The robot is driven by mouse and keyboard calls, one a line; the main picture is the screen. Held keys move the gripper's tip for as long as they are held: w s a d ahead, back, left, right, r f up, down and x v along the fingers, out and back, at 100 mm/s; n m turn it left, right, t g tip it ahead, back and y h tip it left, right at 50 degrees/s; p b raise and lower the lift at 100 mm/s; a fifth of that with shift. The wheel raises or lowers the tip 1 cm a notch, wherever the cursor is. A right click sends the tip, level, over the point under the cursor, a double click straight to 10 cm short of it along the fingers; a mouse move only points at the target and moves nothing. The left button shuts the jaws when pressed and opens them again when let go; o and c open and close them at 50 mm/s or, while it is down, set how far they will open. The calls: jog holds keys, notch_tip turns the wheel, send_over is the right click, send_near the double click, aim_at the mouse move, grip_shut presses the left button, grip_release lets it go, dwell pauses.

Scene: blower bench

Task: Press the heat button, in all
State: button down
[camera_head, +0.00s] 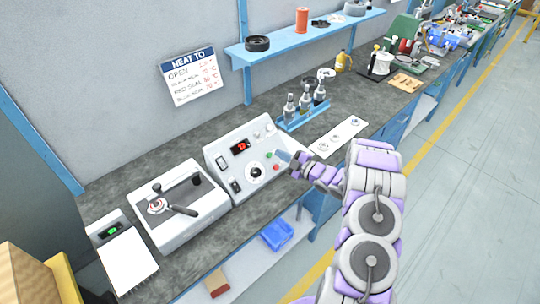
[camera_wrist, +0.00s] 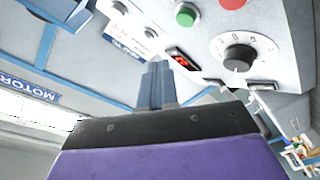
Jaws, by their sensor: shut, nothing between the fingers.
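A white control box (camera_head: 228,159) stands on the bench, its sloped face carrying a lit red display (camera_head: 240,146), a black dial (camera_head: 256,172) and small coloured buttons. In the wrist view I see a green button (camera_wrist: 186,15), a red button (camera_wrist: 232,3), the dial (camera_wrist: 238,56) and the display (camera_wrist: 183,60). I cannot read which button is marked heat. My gripper (camera_head: 282,155) is shut and empty, its grey fingertips at the right part of the panel. In the wrist view the fingertips (camera_wrist: 157,68) appear beside the display. I cannot tell whether they touch anything.
A lever device (camera_head: 182,205) stands left of the box. A blue rack of bottles (camera_head: 305,116) and a white mat (camera_head: 338,137) lie to the right. A blue shelf (camera_head: 310,35) and a HEAT TO sign (camera_head: 193,77) are on the wall. The floor aisle at right is clear.

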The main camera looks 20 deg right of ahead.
aim_at(269, 155)
jog(key=shift+w+a+f, duration=0.2)
jog(key=shift+w+f, duration=0.3)
jog(key=shift+f, duration=0.1)
jog(key=shift+w+a+f, duration=0.2)
jog(key=shift+w+f, duration=0.3)
jog(key=shift+f, duration=0.05)
jog(key=shift+w+a+f, duration=0.1)
jog(key=shift+w+f, duration=0.2)
jog(key=shift+w, duration=0.05)
jog(key=shift+w+a+f+b, duration=0.1)
jog(key=shift+b, duration=0.2)
dwell(0.8)
jog(key=shift+w+a+f, duration=0.1)
jog(key=shift+w+f, duration=0.05)
jog(key=shift+w+f, duration=0.25)
dwell(0.8)
dwell(0.4)
jog(key=shift+s+r, duration=0.55)
jog(key=shift+d+r, duration=0.1)
jog(key=shift+d, duration=0.1)
